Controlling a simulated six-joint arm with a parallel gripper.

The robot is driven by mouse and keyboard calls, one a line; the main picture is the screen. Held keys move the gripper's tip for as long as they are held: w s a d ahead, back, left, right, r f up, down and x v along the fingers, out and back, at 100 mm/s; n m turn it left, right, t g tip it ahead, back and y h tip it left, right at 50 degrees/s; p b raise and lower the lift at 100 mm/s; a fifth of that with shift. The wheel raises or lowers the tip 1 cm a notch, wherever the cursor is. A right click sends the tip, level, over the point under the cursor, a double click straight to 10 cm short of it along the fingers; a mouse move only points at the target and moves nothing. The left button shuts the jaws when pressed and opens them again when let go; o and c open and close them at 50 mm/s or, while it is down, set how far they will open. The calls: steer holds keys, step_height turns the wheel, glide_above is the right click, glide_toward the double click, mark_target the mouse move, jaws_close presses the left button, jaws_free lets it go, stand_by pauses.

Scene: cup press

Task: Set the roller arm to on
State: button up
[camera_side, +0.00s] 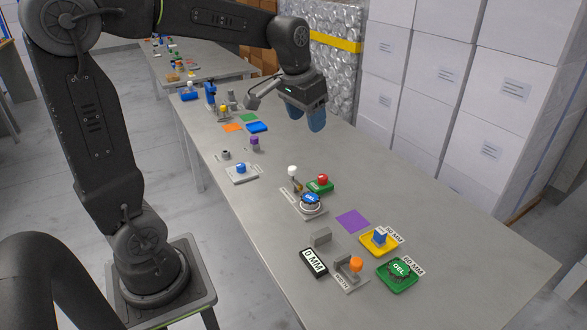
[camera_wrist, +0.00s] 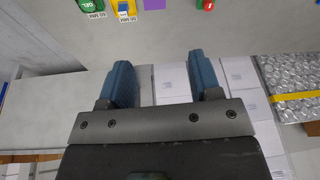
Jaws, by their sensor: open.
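A lever with a white ball knob (camera_side: 292,171) stands upright on a small grey plate on the table, beside a round blue button (camera_side: 310,199). It looks like the roller arm, but its label is too small to read. My gripper (camera_side: 306,118) is open and empty, above the table and behind the lever. Its two blue fingers are apart in the wrist view (camera_wrist: 163,75). The lever does not show clearly in the wrist view.
A red button on a green base (camera_side: 321,182) stands right of the lever. White boxes (camera_side: 440,130) line the right.

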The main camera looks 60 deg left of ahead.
steer(key=w+a+f+n+g, duration=0.1)
steer(key=w+a+f, duration=0.2)
steer(key=w+a, duration=0.15)
steer(key=w+a+f+g, duration=0.1)
steer(key=w+a+f, duration=0.2)
steer(key=a, duration=0.3)
steer(key=n+g, duration=0.1)
glide_toward(293, 167)
steer(key=shift+h, duration=0.4)
steer(key=f, duration=1)
steer(key=shift+a+f, duration=0.1)
steer(key=shift+a, duration=0.25)
jaws_close()
